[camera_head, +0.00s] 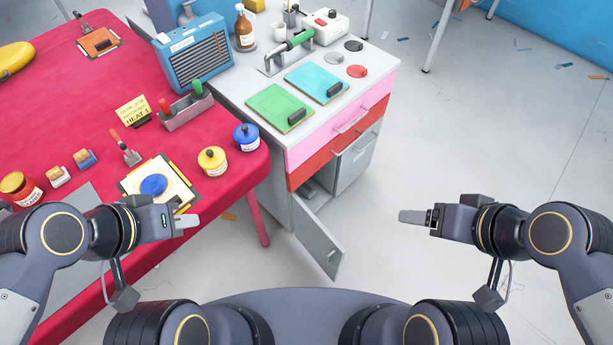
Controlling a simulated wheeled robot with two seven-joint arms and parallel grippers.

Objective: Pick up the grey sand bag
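I cannot make out a grey sand bag for certain. A small grey shape (311,189) shows inside the open lower compartment of the white cabinet (232,84); it is too small and shaded to name. The cabinet's grey door (318,238) stands swung open toward me. My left gripper (187,221) is over the front edge of the red table, near a board with a blue disc, and holds nothing that I can see. My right gripper (412,216) is over bare floor, right of the open door, with nothing visible in it. The finger gaps are hidden on both.
The red table (85,110) carries a blue radio-like box (195,55), a blue-disc board (154,185), and yellow (212,161) and blue (247,137) pots. Green (279,107) and cyan (316,82) boards lie on the cabinet. The floor at right is mostly clear.

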